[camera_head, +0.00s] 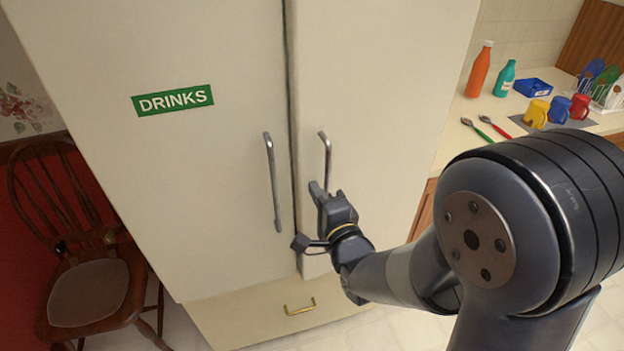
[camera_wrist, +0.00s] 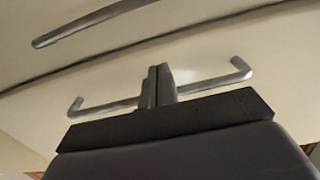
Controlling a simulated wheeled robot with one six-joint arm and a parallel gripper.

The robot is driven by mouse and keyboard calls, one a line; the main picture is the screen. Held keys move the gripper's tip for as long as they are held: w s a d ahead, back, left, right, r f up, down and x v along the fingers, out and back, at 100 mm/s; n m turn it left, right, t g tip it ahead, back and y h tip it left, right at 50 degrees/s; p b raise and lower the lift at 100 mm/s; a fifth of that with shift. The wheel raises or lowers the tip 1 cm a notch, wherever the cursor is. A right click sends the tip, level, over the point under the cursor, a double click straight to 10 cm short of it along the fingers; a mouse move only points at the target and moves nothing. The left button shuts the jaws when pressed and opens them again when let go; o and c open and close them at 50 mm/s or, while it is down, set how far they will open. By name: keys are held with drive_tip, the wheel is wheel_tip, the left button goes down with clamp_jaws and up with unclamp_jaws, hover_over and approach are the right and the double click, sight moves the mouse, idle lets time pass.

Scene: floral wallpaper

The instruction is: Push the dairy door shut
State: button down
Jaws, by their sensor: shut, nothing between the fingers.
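A tall cream cabinet has two doors side by side. The left door (camera_head: 215,160) carries a green "DRINKS" sign and a vertical metal handle (camera_head: 274,185). The right door (camera_head: 385,100) shows no label; its metal handle (camera_head: 326,155) is partly hidden behind my gripper. A thin dark gap runs between the doors; I cannot tell whether the right door is slightly ajar. My gripper (camera_head: 317,190) is shut and empty in front of the right door, by its handle's lower part. In the wrist view, the closed fingers (camera_wrist: 158,72) overlap the right handle (camera_wrist: 215,80); contact is unclear.
A drawer (camera_head: 250,315) with a brass pull lies below the doors. A wooden chair (camera_head: 90,290) stands at the left. A counter (camera_head: 470,110) at the right holds bottles, mugs, a blue tray (camera_head: 533,88) and spoons. My arm hides part of the counter.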

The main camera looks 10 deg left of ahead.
sight(305, 174)
drive_tip(key=shift+p+x, duration=0.4)
drive_tip(key=shift+x, duration=1)
drive_tip(key=b+x, duration=0.2)
drive_tip(key=x, duration=0.1)
drive_tip(key=shift+a+f, duration=0.15)
drive_tip(key=shift+a, duration=0.15)
drive_tip(key=shift+w+r, duration=0.1)
drive_tip(key=shift+r, duration=0.35)
drive_tip(key=shift+a, duration=0.1)
